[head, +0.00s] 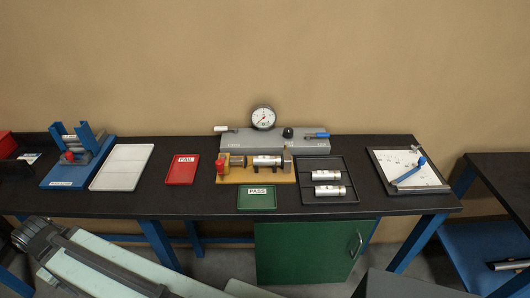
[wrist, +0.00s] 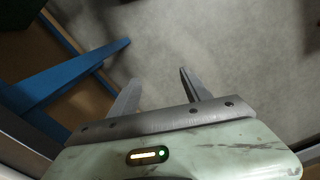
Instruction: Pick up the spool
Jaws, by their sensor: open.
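Several silver cylinders could be the spool; I cannot tell which one is meant. One silver cylinder (head: 267,161) lies in the wooden-based fixture (head: 228,179) at the bench's middle. Two more, an upper cylinder (head: 326,176) and a lower cylinder (head: 330,190), lie in the black tray (head: 310,199). Other cylindrical parts sit in the blue rack (head: 60,183) at the left. My gripper (wrist: 158,88) is open and empty in the wrist view, over bare grey floor, apart from all of these. Its fingers are not seen in the head view.
A grey unit (head: 265,143) with a dial gauge (head: 263,117) stands behind the fixture. A white tray (head: 121,168), red FAIL tray (head: 182,170) and green PASS tray (head: 257,198) lie on the bench. A blue leg (wrist: 65,82) shows beside my gripper.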

